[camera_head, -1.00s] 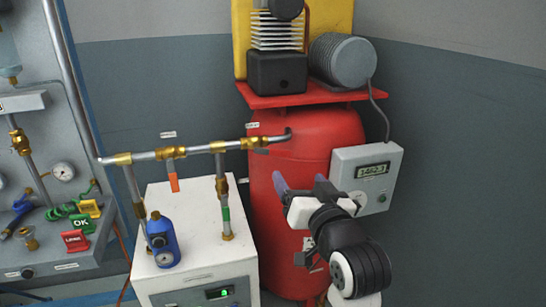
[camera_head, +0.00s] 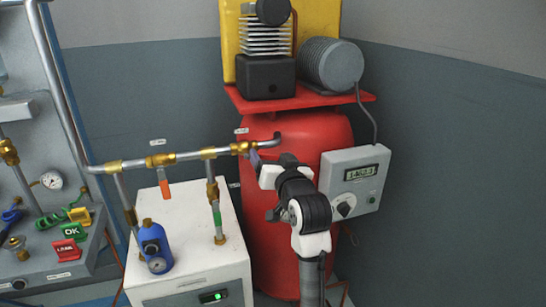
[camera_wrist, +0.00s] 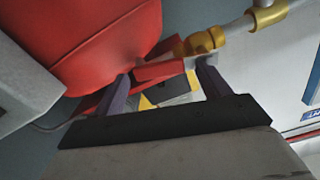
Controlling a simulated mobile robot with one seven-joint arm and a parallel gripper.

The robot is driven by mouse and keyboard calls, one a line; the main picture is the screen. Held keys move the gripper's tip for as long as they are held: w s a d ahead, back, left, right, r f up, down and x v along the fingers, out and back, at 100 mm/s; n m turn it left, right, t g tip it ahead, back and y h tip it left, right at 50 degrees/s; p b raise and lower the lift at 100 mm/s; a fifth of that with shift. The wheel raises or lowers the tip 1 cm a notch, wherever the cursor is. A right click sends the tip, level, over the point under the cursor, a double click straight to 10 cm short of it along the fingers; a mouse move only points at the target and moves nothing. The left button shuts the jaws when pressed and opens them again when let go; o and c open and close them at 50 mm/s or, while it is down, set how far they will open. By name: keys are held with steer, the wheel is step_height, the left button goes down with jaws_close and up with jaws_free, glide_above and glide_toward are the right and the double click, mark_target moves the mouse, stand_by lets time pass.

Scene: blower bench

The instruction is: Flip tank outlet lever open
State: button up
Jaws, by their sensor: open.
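The tank outlet valve (camera_head: 243,147) is a brass body on the pipe leaving the red tank (camera_head: 318,145). In the wrist view, its brass fitting (camera_wrist: 200,42) is just beyond my fingers, with a red lever (camera_wrist: 158,71) beside it. My gripper (camera_head: 255,160) is just below and right of the valve in the head view, and it hides the lever there. In the wrist view, my gripper (camera_wrist: 160,80) is open, its two purple fingers apart. The red lever shows between the fingertips; I cannot tell whether either finger touches it.
A white dryer box (camera_head: 192,255) stands left of the tank, with a blue filter (camera_head: 155,248) in front. An orange lever (camera_head: 164,188) hangs from the pipe. A grey control box (camera_head: 354,180) is close to the right of my arm. A panel (camera_head: 50,240) stands at left.

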steer(key=c, duration=1.4)
steer(key=shift+r+n, duration=0.4)
steer(key=shift+n, duration=0.4)
steer(key=shift+r+n, duration=0.35)
steer(key=shift+n, duration=0.45)
steer(key=o, duration=1.4)
steer(key=shift+s, duration=0.1)
steer(key=b+v, duration=0.2)
steer(key=v, duration=1.1)
steer(key=shift+s, duration=0.3)
